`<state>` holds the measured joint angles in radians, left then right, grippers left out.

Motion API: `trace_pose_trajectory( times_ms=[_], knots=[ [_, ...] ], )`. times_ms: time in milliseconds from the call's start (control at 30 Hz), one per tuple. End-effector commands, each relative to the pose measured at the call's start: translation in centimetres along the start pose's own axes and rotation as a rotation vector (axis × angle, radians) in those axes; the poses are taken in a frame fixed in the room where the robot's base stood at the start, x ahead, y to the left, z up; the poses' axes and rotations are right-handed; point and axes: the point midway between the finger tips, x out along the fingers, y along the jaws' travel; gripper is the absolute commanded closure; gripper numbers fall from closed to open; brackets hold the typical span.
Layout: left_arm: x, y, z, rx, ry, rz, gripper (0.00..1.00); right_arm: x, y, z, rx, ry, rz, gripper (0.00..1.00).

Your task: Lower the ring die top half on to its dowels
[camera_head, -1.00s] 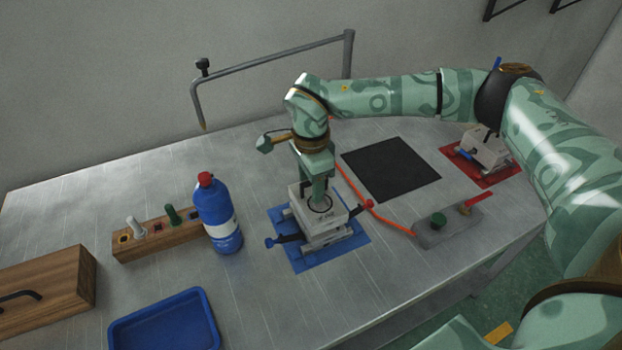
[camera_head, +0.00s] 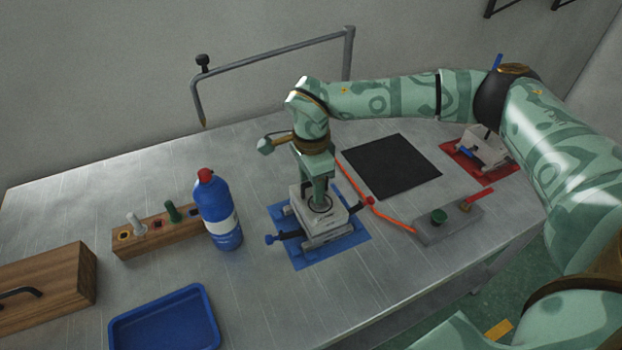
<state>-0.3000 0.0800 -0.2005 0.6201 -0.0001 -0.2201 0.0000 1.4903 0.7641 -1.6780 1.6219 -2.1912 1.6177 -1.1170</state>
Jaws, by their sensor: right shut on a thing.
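The ring die top half (camera_head: 322,217) is a pale grey block with a dark ring on its upper face, over the blue mat (camera_head: 358,237). My right gripper (camera_head: 318,200) points down from above and is shut on it. The ring die bottom half (camera_head: 318,240) lies beneath on the mat, with a blue-knobbed clamp (camera_head: 271,239) at its left. The top half sits very close over the bottom half; I cannot tell whether they touch. The dowels are hidden between the halves. My left gripper is not in view.
A blue bottle (camera_head: 218,212) and a wooden rack (camera_head: 155,236) stand left of the mat. A blue tray (camera_head: 165,325) is in front. A black pad (camera_head: 390,166), a grey control box (camera_head: 448,222) and a red mat (camera_head: 481,165) with another die lie right.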

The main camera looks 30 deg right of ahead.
Motion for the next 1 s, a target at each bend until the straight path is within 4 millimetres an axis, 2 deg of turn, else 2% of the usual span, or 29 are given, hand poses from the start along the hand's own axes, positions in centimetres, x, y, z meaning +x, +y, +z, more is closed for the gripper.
trace_pose_trajectory(
  times_ms=[500,533,600,867,1000],
  knots=[
    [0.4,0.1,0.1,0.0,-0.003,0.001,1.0,1.1,-0.1,0.0,0.0,-0.001,-0.002,0.96],
    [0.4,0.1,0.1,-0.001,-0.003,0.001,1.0,1.1,-0.1,0.0,0.0,-0.001,-0.002,0.41],
    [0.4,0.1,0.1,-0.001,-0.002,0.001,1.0,1.0,-0.1,0.0,0.0,-0.001,-0.002,0.24],
    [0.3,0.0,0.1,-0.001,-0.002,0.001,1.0,1.1,0.0,0.0,0.0,0.001,0.001,0.24],
    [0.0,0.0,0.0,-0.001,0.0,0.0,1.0,0.0,0.0,0.0,0.0,0.0,-0.001,0.24]
  ],
)
